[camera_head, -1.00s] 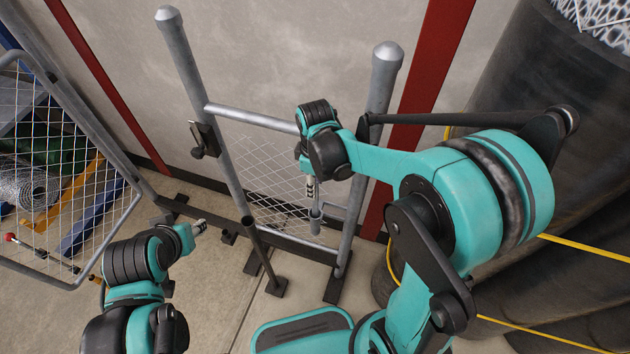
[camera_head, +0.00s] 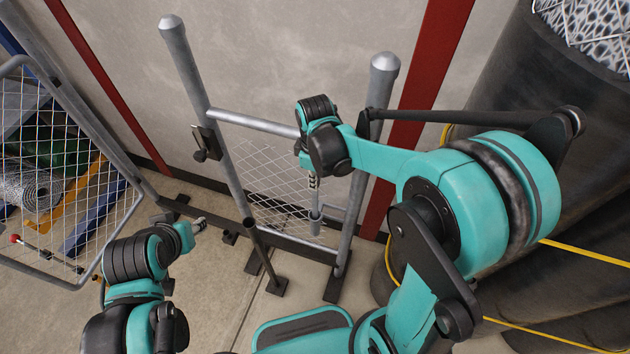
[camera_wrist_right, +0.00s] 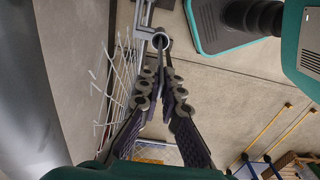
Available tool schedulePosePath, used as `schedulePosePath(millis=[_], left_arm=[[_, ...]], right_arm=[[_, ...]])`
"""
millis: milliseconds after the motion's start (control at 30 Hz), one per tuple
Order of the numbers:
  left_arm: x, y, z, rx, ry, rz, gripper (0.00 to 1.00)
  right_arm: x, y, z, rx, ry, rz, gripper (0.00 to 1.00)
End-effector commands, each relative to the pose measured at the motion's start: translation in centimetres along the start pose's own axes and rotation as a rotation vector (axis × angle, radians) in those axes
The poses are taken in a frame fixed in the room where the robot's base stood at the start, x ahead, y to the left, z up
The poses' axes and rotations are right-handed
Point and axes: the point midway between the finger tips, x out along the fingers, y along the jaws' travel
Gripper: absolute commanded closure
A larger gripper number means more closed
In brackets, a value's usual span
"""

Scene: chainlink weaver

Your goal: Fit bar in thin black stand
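A thin grey bar (camera_head: 314,200) stands nearly upright below my right gripper (camera_head: 313,182). Its lower end runs into a short grey tube (camera_head: 316,225) at the gate frame. In the right wrist view, the fingers (camera_wrist_right: 164,74) close together on the bar's upper part, and the tube's round mouth (camera_wrist_right: 160,42) lies just beyond the fingertips. The thin black stand (camera_head: 250,236), a slim tilted tube on a flat black base (camera_head: 276,287), is on the floor left of the bar, apart from it. My left gripper (camera_head: 200,225) is left of the stand; its fingers are too small to read.
A grey gate frame with wire mesh (camera_head: 268,180) stands between two posts (camera_head: 190,70) and (camera_head: 380,90). A mesh panel (camera_head: 60,170) leans at the left. Large dark rolls (camera_head: 480,110) and yellow bands stand at the right.

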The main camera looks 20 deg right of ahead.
Motion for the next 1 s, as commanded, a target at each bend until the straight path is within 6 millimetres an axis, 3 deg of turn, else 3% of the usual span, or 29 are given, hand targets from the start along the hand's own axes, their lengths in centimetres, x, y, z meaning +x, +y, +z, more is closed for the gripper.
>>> schedulePosePath(millis=[33, 700, 1000], left_arm=[[-1.0, 0.0, -0.7, 0.0, 0.0, 0.0, 0.6], [-7.0, 0.0, -5.0, 0.0, 0.0, 0.0, 0.6], [-8.4, 0.0, -6.0, 0.0, 0.0, 0.0, 0.6]], right_arm=[[-1.4, 0.0, 0.0, 0.0, 0.0, 0.0, 1.0], [-11.1, 0.0, 0.0, 0.0, 0.0, 0.0, 1.0], [-13.6, 0.0, 0.0, 0.0, 0.0, 0.0, 1.0]])
